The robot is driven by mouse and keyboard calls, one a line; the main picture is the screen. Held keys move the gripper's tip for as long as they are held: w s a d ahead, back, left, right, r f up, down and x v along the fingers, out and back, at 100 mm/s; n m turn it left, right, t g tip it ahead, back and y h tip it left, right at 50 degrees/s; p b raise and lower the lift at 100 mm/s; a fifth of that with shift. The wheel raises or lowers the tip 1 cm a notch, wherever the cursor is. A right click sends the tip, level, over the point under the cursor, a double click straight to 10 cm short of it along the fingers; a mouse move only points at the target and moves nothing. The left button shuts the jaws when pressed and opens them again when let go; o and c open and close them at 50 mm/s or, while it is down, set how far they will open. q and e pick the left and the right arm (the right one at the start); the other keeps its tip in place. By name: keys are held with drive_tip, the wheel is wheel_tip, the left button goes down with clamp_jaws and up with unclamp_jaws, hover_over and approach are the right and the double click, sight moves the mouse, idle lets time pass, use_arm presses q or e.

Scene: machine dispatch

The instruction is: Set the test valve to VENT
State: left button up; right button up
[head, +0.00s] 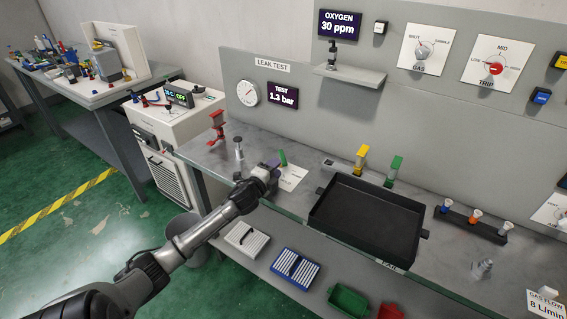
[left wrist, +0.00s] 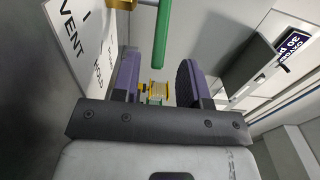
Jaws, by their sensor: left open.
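The test valve's green lever (head: 283,158) stands beside a white label card (head: 292,178) on the grey bench under the LEAK TEST sign. In the left wrist view the lever (left wrist: 162,35) shows ahead of the fingers, and the card (left wrist: 85,50) at left reads VENT and HOLD. My left gripper (head: 272,166) is close to the valve. In the wrist view the purple fingers of my left gripper (left wrist: 158,82) are apart, with the lever's lower end ahead of the gap and no clear contact. Which mark the lever points to I cannot tell. My right gripper is not in view.
The TEST display (head: 283,94) reads 1.3 bar, next to a round gauge (head: 248,93). A black tray (head: 400,185) lies right of the valve. Yellow (head: 361,158) and green (head: 394,170) handles stand behind it. A red fitting (head: 217,127) and a metal post (head: 238,148) stand left.

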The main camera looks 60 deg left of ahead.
sight(283, 159)
use_arm(q)
drive_tip(key=shift+b+x, duration=0.4)
drive_tip(key=shift+x, duration=2.35)
clamp_jaws()
